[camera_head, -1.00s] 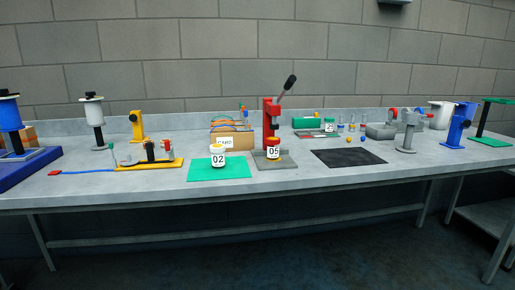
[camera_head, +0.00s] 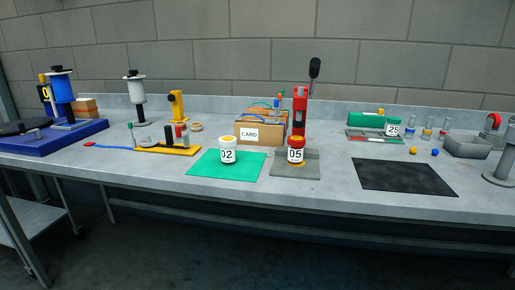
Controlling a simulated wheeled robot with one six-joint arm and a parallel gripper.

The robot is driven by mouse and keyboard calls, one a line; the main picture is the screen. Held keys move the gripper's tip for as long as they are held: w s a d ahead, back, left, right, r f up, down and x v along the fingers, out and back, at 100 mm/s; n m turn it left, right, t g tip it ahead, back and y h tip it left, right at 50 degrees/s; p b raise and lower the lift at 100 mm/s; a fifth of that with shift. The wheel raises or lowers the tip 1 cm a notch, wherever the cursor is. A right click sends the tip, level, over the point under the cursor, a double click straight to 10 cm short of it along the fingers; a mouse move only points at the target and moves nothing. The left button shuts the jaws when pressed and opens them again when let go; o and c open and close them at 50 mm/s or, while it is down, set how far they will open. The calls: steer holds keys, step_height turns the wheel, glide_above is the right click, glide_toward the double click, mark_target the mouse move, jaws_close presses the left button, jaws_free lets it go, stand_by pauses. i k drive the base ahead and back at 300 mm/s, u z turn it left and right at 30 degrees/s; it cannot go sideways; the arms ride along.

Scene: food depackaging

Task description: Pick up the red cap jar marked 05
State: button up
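The jar marked 05 (camera_head: 296,152) stands upright on the grey base of a red lever press, right of centre in the head view. Its cap is red and its label is white with dark digits. A yellow-orange band shows at its bottom. A similar jar marked 02 (camera_head: 228,152), with a yellow top, stands to its left on a green mat (camera_head: 206,170). My gripper is not in view.
The red press (camera_head: 300,108) with its dark lever stands right behind jar 05. A cardboard box marked CARD (camera_head: 270,133) is behind both jars. A black mat (camera_head: 405,178) lies to the right. Bare tabletop lies in front of the jars.

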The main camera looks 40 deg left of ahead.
mark_target(295, 156)
steer(key=u, duration=0.9)
steer(key=i, duration=0.8)
steer(key=u, duration=1)
